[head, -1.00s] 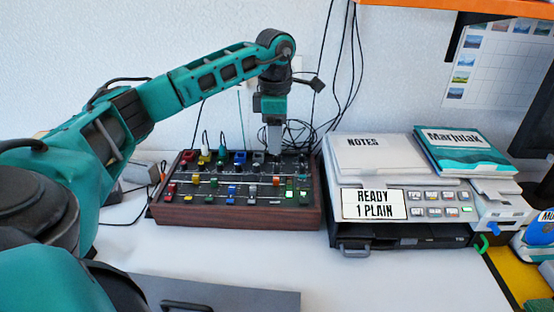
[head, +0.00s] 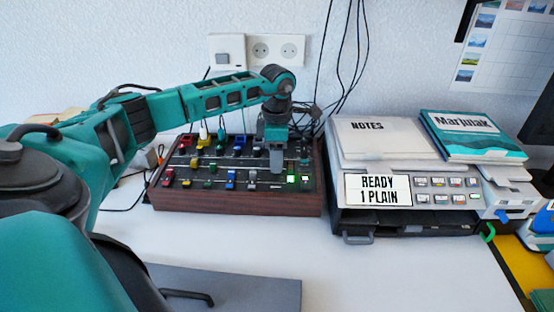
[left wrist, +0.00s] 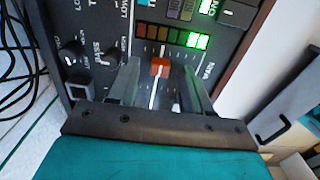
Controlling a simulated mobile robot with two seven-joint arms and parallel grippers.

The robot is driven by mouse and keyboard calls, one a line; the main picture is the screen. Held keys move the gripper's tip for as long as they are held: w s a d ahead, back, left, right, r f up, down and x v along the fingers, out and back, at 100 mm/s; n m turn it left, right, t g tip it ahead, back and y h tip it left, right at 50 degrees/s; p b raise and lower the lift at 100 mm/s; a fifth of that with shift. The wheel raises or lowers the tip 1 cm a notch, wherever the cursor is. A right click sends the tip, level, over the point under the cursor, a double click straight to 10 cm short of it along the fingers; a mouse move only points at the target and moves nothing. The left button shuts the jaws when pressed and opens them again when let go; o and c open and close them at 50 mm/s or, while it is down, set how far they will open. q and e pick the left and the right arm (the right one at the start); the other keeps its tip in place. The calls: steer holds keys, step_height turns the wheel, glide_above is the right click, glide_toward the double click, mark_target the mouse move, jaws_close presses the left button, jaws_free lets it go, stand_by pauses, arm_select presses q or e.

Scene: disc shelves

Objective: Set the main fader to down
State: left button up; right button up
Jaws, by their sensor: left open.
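The mixer (head: 235,203) is a dark panel with wooden sides, holding knobs and coloured fader caps. The main fader's orange-red cap (left wrist: 159,67) shows in the left wrist view, partway along its slot, near the lit green meter (left wrist: 197,41). My left gripper (head: 276,168) points down over the right part of the panel and hides this cap in the head view. In the left wrist view my left gripper (left wrist: 161,88) is open, with one finger on each side of the fader slot. I cannot tell whether a finger touches the cap. My right gripper is not in view.
Other fader caps, such as a blue one (head: 231,179), stand left of my gripper. A printer (head: 432,189) with notes and a book on top stands close to the mixer's right. Cables hang behind.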

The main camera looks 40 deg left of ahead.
arm_select(q)
steer(key=shift+f, duration=0.55)
jaws_close()
stand_by(0.4)
